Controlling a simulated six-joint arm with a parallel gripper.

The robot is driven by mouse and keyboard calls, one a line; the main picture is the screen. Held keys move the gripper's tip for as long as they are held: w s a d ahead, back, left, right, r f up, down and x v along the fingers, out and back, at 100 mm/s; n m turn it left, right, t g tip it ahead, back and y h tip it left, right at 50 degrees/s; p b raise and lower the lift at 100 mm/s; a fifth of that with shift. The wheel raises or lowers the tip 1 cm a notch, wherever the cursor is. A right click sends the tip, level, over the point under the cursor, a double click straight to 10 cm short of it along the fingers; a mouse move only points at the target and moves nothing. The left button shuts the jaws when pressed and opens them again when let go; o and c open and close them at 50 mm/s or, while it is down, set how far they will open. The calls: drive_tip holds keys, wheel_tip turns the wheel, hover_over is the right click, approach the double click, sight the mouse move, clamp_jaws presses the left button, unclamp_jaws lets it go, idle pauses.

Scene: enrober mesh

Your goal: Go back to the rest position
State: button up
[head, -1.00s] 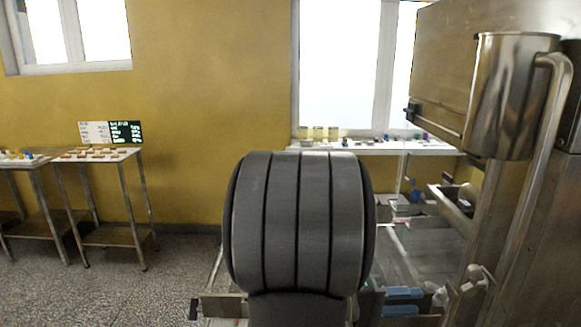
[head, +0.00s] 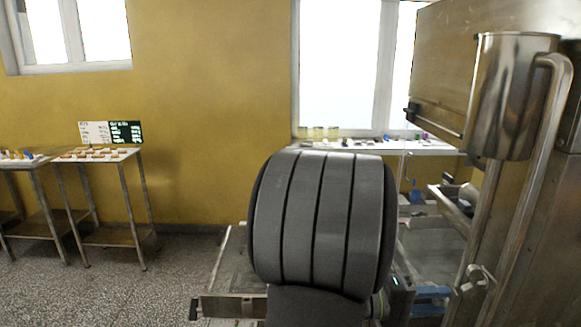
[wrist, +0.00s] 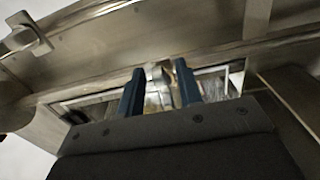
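My gripper (wrist: 160,92) shows in the wrist view as two dark blue fingers standing apart. A gap lies between them, and nothing is seen held in it. Beyond the fingers is metal machinery with a framed opening. In the head view my own dark grey arm fills the lower middle and hides part of the machine behind it. The gripper itself cannot be seen in the head view.
A steel machine with a large metal jug-like vessel (head: 505,95) stands at the right. A white shelf (head: 375,146) with jars runs under the window. Two metal tables (head: 108,156) with small items stand at the left. The floor between is clear.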

drive_tip(key=a, duration=1.7)
drive_tip(key=d, duration=1.7)
drive_tip(key=shift+d, duration=0.4)
drive_tip(key=n, duration=0.5)
drive_tip(key=shift+w+a+r, duration=0.1)
drive_tip(key=shift+r, duration=0.3)
